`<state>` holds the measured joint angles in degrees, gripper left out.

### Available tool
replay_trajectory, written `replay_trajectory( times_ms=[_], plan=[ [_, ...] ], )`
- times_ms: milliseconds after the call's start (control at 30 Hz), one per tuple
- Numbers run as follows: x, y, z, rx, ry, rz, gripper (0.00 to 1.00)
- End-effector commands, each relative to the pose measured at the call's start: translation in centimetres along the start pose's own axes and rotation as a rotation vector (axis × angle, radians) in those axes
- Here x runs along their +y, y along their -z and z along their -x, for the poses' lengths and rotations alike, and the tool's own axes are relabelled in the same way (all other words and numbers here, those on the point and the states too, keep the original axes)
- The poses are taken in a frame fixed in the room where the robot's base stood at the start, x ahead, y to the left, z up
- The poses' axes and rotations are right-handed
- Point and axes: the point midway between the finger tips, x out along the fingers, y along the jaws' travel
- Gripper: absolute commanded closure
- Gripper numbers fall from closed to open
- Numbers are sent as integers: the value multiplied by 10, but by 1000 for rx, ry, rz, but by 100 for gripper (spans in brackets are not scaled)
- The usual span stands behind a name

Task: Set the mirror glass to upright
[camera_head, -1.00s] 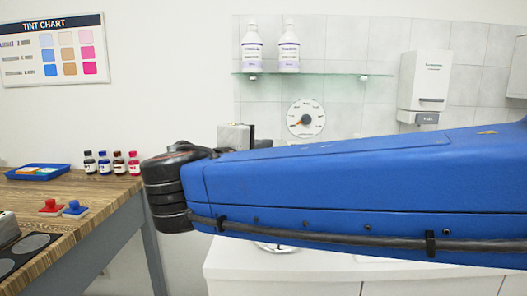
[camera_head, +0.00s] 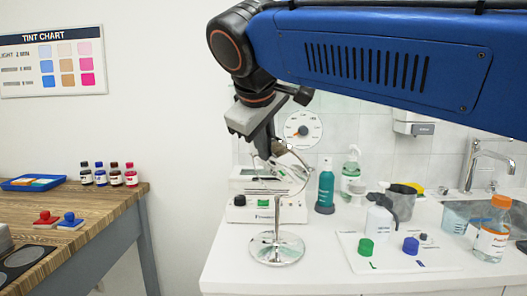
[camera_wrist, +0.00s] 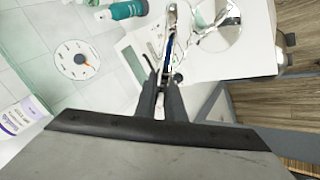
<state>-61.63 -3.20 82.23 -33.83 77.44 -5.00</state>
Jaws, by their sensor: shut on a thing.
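The round mirror glass (camera_head: 289,172) sits in a thin chrome ring on a stand with a round chrome base (camera_head: 276,250) on the white counter. The glass looks tilted in the head view; its exact angle is hard to tell. In the wrist view the mirror glass (camera_wrist: 171,35) shows nearly edge-on as a narrow strip, with the round base (camera_wrist: 220,28) to its right. My gripper (camera_head: 267,152) reaches down from above and is shut on the upper rim of the mirror. Its fingertips (camera_wrist: 165,80) meet at the rim in the wrist view.
A white device (camera_head: 262,180) stands close behind the mirror. To the right are a teal bottle (camera_head: 326,190), a spray bottle (camera_head: 352,178), a white tray (camera_head: 385,262) with coloured caps, and an orange-capped bottle (camera_head: 491,240). The counter's front left is clear.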

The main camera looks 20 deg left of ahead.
Motion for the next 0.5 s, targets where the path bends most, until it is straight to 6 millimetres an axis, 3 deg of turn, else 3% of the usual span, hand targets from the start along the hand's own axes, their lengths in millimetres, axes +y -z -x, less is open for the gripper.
replay_trajectory(
  times_ms=[500],
  plan=[
    [19,-2,-5,-3,404,-172,100]
  ],
)
